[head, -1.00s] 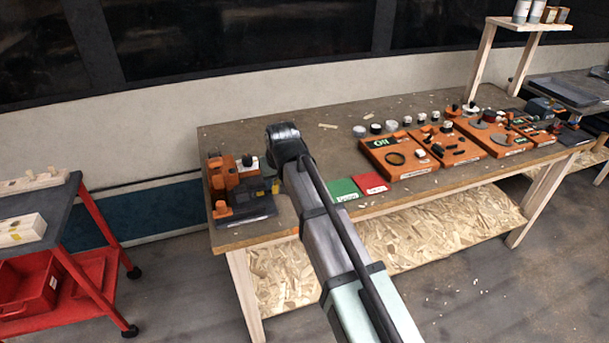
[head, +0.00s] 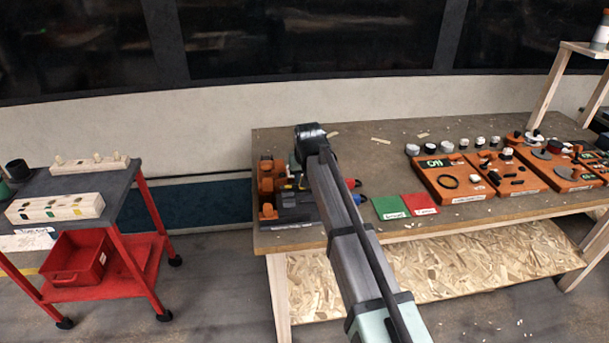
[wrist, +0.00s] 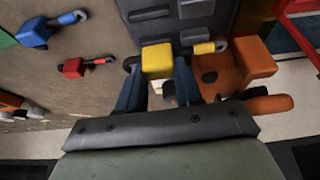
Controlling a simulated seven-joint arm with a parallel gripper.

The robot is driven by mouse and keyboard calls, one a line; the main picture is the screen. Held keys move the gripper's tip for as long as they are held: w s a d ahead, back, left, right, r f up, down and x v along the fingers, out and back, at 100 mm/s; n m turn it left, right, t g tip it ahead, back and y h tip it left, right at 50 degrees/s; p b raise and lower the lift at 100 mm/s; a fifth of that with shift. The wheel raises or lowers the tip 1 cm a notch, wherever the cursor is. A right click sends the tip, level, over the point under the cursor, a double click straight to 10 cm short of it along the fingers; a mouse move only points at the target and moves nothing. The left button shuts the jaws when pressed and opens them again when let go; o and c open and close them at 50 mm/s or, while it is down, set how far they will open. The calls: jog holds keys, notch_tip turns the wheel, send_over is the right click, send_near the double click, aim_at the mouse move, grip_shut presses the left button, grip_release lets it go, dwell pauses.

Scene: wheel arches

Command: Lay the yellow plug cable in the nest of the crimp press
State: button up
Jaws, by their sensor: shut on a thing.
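The yellow plug (wrist: 157,61) is between the two fingers of my gripper (wrist: 158,72) in the wrist view, and the gripper is shut on it. A yellow sleeve (wrist: 204,47) of the same cable points right, with a grey ring end beyond it. The cable is over or against the dark body of the crimp press (wrist: 150,12), beside an orange block (wrist: 255,55); I cannot tell whether it touches the nest. In the head view the press (head: 292,208) stands at the bench's left end. My arm hides the gripper and the press's right part there.
A blue plug cable (wrist: 35,30) and a red plug cable (wrist: 74,67) lie loose on the bench beside the press. Green (head: 390,207) and red (head: 420,204) mats lie to their right, then orange trays (head: 450,178). A red trolley (head: 140,230) stands left across a gap.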

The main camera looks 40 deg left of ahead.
jog(key=shift+f, duration=2.25)
jog(key=shift+f, duration=0.15)
jog(key=o, duration=1.1)
jog(key=v, duration=1.4)
jog(key=shift+d+f, duration=0.1)
jog(key=shift+f, duration=0.05)
